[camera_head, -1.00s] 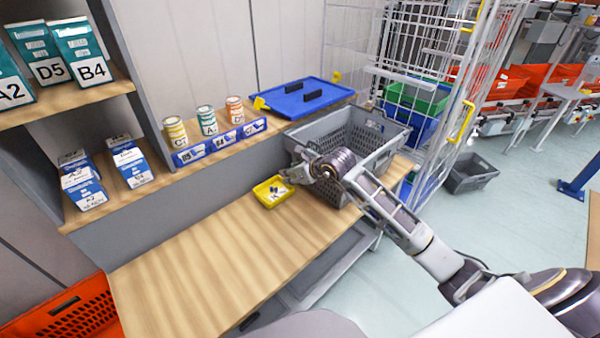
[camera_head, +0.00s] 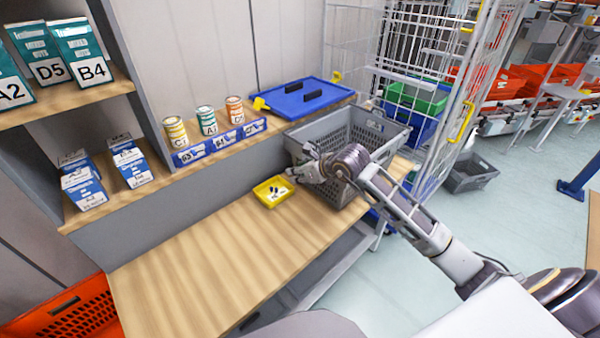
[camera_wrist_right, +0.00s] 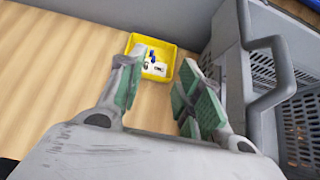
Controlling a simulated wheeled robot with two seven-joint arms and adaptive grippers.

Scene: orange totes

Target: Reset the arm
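My right arm comes in from the right in the head view. Its gripper (camera_head: 299,172) is just right of a small yellow tray (camera_head: 260,198) on the wooden table (camera_head: 200,260). In the right wrist view the two green-padded fingers of the right gripper (camera_wrist_right: 164,66) stand apart with nothing between them. The yellow tray (camera_wrist_right: 183,59) lies beyond the fingertips and holds small blue, white and dark items. My left gripper is not in view.
A grey crate (camera_head: 390,128) stands close beside my right gripper; its wall and handle (camera_wrist_right: 268,75) fill the right of the wrist view. A blue lid (camera_head: 330,90), several cans and boxes stand behind. An orange tote (camera_head: 70,315) is at lower left. The table's middle is clear.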

